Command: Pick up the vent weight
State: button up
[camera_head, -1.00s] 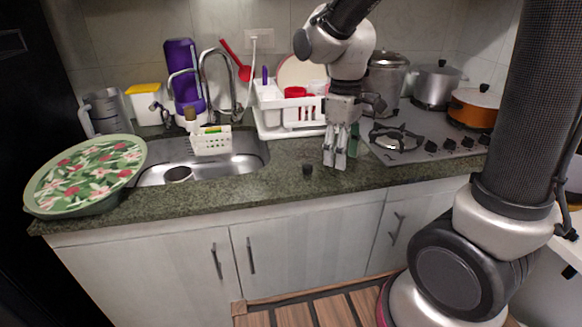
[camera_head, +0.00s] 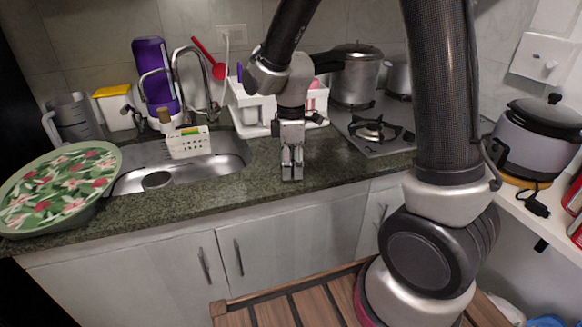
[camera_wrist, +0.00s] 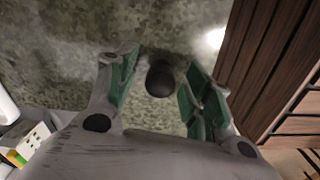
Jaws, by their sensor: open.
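The vent weight is a small dark round knob (camera_wrist: 160,78) on the green-grey stone counter. In the wrist view it lies between the two fingers of my gripper (camera_wrist: 158,92), with a gap to the finger on each side. The fingers have green inner pads and are open. In the head view my gripper (camera_head: 292,172) points down at the counter near its front edge, and it hides the vent weight there.
The sink (camera_head: 222,155) with a white caddy (camera_head: 188,144) is to the left. A floral tray (camera_head: 60,185) lies at the far left. A dish rack (camera_head: 250,112) stands behind my gripper. The stove (camera_head: 385,128) with a pressure cooker (camera_head: 357,78) is to the right.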

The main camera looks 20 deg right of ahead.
jog(key=shift+f, duration=0.2)
grip_shut()
